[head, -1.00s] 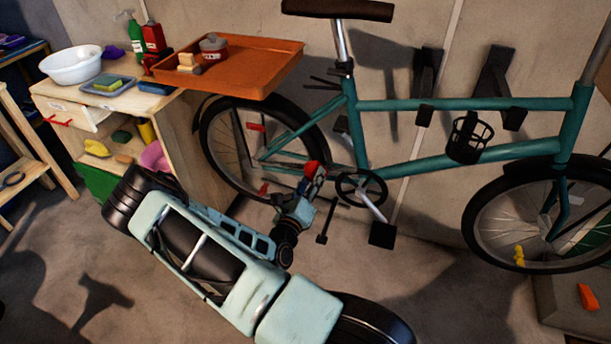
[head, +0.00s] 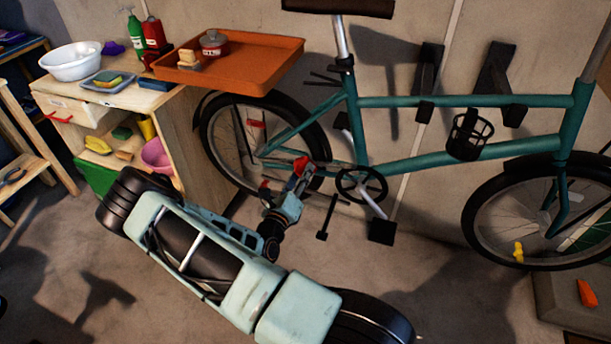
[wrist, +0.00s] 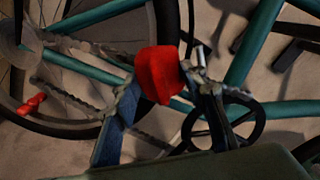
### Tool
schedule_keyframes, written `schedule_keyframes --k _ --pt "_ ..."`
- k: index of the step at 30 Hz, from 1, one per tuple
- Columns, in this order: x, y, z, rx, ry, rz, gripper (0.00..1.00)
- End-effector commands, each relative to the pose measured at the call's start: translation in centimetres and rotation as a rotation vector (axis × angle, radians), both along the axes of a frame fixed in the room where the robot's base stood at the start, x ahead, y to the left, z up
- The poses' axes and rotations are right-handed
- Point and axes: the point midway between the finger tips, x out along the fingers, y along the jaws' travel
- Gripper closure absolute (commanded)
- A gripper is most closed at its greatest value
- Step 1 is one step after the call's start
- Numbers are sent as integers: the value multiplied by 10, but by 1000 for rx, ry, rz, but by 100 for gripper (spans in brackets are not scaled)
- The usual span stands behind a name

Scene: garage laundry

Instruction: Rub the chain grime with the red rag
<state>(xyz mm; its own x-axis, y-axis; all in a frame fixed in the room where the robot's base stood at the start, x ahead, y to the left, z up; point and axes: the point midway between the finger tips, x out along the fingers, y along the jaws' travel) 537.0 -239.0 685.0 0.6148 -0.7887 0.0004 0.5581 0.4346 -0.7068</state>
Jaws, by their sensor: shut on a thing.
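My gripper (head: 298,182) is shut on the red rag (head: 302,166), beside the chain side of the teal bicycle (head: 450,104). In the wrist view the rag (wrist: 158,74) is bunched between the fingers, in front of the chain (wrist: 70,95) and left of the chainring (wrist: 258,127). I cannot tell whether the rag touches the chain. The stretch of chain behind the rag and fingers is hidden. No separate patch of grime can be made out.
An orange tray (head: 275,66) juts out above the rear wheel (head: 212,140). A wooden workbench (head: 190,125) stands left of the wheel. The crank pedal (head: 381,232) sticks out right of my gripper.

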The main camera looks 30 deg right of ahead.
Motion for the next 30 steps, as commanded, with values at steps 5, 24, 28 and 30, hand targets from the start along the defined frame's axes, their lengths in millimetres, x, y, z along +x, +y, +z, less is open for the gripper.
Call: schedule_keyframes --k 5,24,28,30 --pt "14 9 -4 2 -2 1 80" --pt "44 33 -12 0 -2 1 80" --pt "46 35 -12 1 -1 1 80" --pt "48 36 -13 0 -1 2 80"
